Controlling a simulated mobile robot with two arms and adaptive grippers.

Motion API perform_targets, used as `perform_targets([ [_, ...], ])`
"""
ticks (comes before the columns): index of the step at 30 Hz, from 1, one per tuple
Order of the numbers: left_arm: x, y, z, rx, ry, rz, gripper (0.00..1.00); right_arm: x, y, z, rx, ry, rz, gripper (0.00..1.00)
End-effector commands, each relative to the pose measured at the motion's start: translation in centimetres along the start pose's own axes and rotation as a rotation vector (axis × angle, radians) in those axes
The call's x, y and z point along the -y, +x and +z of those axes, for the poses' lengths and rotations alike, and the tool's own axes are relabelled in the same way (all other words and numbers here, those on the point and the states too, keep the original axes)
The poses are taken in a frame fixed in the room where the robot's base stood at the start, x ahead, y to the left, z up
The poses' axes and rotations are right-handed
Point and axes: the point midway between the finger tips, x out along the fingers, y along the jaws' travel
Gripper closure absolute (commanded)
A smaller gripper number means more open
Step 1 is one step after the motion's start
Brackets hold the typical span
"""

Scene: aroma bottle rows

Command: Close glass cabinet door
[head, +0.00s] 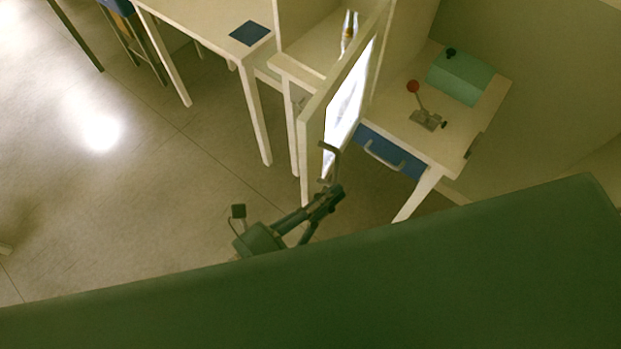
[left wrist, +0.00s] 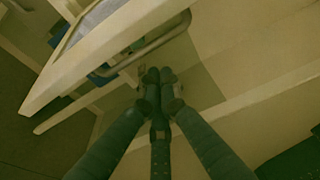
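The glass cabinet door (head: 311,115) stands swung open, with a pale frame and a bright glass pane (head: 347,98). A grey bar handle (head: 329,163) is on its face toward the right. My left gripper (head: 328,194) is low beside the door, near the handle's lower end. In the left wrist view the door frame (left wrist: 95,58) crosses the upper left, with the handle (left wrist: 152,47) just beyond the fingertips. The left gripper's fingertips (left wrist: 159,76) are together, with nothing visible between them. I cannot tell whether they touch the door. My right gripper is out of view.
Right of the door stands a table (head: 431,142) with a blue drawer (head: 378,150), a red-knobbed lever device (head: 426,119) and a green box (head: 466,78). Another table (head: 205,14) with a dark blue square (head: 250,33) is at left. Floor (head: 150,190) left of the door is clear.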

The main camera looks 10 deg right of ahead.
Motion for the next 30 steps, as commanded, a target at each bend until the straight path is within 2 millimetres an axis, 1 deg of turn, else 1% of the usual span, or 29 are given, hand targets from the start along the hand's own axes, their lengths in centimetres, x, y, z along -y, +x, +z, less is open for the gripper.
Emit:
perform_targets([
  [1, -0.4, -0.7, 1.2, 0.007, 0.005, 0.007, 1.00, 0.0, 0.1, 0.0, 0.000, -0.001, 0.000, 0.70],
  [6, -0.3, -1.3, 2.9, 0.006, 0.003, 0.006, 1.00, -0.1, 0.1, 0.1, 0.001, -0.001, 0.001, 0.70],
  [11, -0.3, -1.5, 3.4, 0.004, 0.002, 0.005, 1.00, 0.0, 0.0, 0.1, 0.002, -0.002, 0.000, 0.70],
  [23, -0.4, -1.6, 3.8, -0.002, 0.004, 0.005, 1.00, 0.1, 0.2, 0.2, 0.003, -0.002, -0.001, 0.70],
  [26, -0.5, -1.9, 4.5, -0.020, 0.007, 0.006, 1.00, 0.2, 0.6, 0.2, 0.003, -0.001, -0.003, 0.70],
  [29, -0.6, -2.5, 5.8, -0.053, 0.010, 0.007, 1.00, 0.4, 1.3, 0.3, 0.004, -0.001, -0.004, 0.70],
  [30, -0.7, -2.7, 6.6, -0.069, 0.012, 0.007, 1.00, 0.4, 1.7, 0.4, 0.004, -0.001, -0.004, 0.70],
])
